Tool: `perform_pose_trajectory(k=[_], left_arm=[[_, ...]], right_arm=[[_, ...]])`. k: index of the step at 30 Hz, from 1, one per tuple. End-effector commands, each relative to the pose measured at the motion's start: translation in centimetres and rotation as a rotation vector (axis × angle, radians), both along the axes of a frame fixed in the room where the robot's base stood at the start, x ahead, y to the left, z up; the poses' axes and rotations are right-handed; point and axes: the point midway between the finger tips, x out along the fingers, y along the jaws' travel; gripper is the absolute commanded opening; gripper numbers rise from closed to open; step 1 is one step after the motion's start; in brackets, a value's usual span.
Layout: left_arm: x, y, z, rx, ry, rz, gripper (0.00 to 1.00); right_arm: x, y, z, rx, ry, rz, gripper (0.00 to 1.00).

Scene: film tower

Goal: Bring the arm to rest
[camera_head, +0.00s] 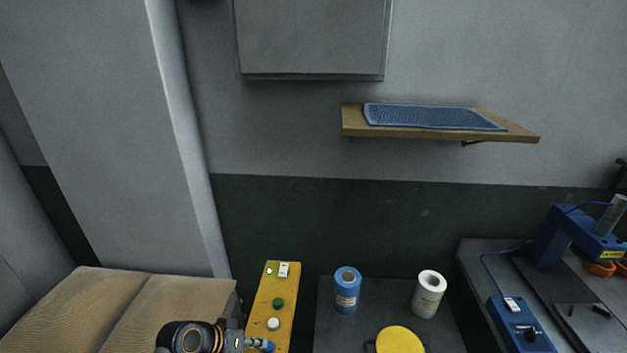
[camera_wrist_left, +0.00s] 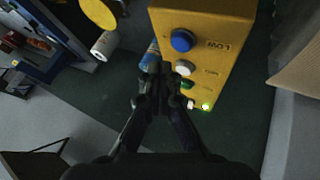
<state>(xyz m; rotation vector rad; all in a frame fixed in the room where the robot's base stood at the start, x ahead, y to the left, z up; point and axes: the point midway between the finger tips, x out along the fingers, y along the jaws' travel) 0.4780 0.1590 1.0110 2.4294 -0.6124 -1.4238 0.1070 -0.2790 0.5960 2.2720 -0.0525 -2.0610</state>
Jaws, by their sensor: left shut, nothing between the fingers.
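My left gripper (camera_head: 264,345) comes in at the bottom of the head view, in front of a yellow control box (camera_head: 285,300). In the left wrist view the left gripper (camera_wrist_left: 162,70) is shut with nothing between its fingers. I cannot tell whether the fingers touch the box. My right gripper is not in view.
A blue roll (camera_head: 346,290), a white roll (camera_head: 429,293) and a yellow disc (camera_head: 400,340) stand on a dark table right of the box. Cardboard boxes (camera_head: 110,305) are at left. A blue machine (camera_head: 575,238) stands at right. A wooden shelf (camera_head: 520,134) holds a blue mat (camera_head: 432,117).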

Motion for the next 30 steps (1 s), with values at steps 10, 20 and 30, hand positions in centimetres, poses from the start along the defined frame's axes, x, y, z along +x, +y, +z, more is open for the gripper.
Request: perform_pose_trajectory(k=[10,20,30], left_arm=[[-11.4,4.8,-0.6,0.398,0.111,0.059,0.00],[-15.6,8.4,-2.0,0.571,0.180,0.138,0.00],[-14.8,9.4,-13.9,0.570,0.224,0.137,0.00]], right_arm=[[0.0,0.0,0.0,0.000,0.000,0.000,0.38],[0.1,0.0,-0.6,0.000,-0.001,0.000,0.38],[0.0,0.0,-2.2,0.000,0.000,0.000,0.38]])
